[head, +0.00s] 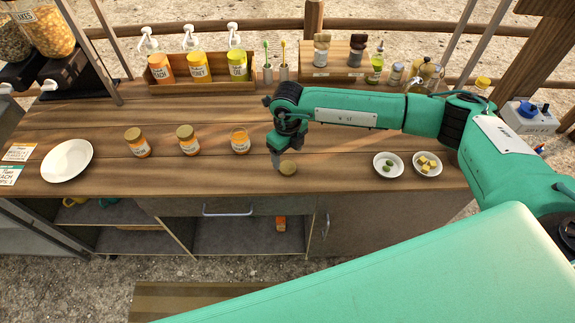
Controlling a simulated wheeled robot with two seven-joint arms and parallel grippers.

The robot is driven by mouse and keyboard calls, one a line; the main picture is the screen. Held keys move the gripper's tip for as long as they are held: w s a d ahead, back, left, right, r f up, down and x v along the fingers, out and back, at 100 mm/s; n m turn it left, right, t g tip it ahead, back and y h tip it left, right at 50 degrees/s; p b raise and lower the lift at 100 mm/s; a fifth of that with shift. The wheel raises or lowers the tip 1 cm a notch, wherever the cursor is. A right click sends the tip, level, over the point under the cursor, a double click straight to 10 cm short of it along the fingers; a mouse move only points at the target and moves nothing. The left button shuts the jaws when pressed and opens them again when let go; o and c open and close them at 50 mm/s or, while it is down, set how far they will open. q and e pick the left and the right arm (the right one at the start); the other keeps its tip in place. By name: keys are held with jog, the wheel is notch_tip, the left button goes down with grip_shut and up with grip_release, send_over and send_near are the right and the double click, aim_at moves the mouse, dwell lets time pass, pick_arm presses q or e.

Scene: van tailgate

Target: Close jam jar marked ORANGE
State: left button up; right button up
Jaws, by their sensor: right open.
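Three jam jars stand in a row on the wooden counter. My right gripper (278,163) points down beside the lid's left side, open; whether a finger touches the lid cannot be told. My left gripper is out of view.
A white plate (67,161) lies at the left. A wooden rack (205,86) with pump bottles stands at the back. The counter around the jars is clear.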

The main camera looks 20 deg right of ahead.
aim_at(287, 167)
jog(key=shift+f+p, duration=0.55)
jog(key=shift+p, duration=0.1)
notch_tip(287, 167, down, 3)
jog(key=shift+s+f+p, duration=0.1)
jog(key=shift+f+p, duration=0.1)
jog(key=shift+p, duration=0.55)
jog(key=shift+f, duration=0.35)
jog(key=c, duration=1)
